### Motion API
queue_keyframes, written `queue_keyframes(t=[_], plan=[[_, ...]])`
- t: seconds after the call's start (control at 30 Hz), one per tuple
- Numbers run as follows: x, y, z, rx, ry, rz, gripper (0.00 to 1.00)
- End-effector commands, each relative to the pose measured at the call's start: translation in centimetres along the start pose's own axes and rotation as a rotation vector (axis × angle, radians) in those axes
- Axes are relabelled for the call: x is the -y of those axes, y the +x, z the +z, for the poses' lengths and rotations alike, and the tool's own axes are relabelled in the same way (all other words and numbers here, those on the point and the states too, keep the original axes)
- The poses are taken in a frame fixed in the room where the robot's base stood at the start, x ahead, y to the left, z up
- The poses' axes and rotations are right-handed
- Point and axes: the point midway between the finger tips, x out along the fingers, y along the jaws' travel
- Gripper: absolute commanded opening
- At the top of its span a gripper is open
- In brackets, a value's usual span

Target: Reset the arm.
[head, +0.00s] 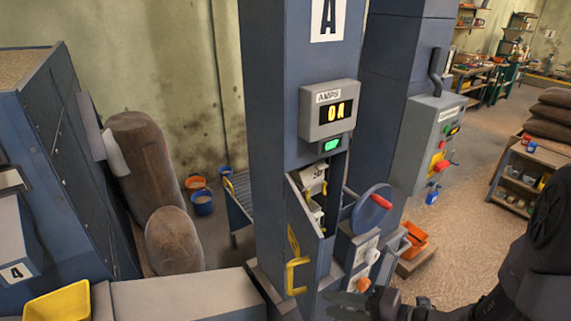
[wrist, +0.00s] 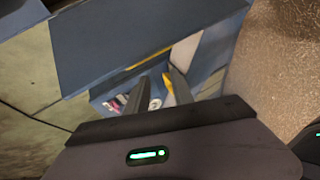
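My gripper (head: 348,304) is at the bottom of the head view, low in front of the blue column (head: 278,130) marked A. My dark arm reaches to it from the lower right. In the wrist view two grey fingers of my gripper (wrist: 158,88) stand apart with no object visible between them. Beyond them are blue panels and a lit recess with small pink, white and yellow items, too blurred to name. I cannot tell whether the fingers touch anything.
The column's narrow door (head: 306,222) with a yellow handle (head: 296,275) stands ajar. A blue handwheel (head: 369,212) with a red knob juts out near my gripper. A grey control box (head: 430,145) is further right. Open floor (head: 460,245) lies at right.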

Motion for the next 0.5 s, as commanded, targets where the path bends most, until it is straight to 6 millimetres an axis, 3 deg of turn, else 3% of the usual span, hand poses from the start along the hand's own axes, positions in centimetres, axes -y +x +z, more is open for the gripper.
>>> queue_keyframes(t=[0.17,0.27,0.3,0.4,0.47,0.5], plan=[[-0.1,0.9,-6.2,-0.263,-0.785,-0.163,0.29],[1.1,0.1,-9.7,-0.494,-1.434,-0.259,0.29],[1.7,-0.6,-10.6,-0.611,-1.742,-0.297,0.29],[2.4,-2.8,-11.4,-0.916,-2.464,-0.382,0.29],[2.0,-4.1,-11.3,-1.085,-2.794,-0.430,0.29],[1.6,-4.8,-11.2,1.122,2.810,0.438,0.29]])
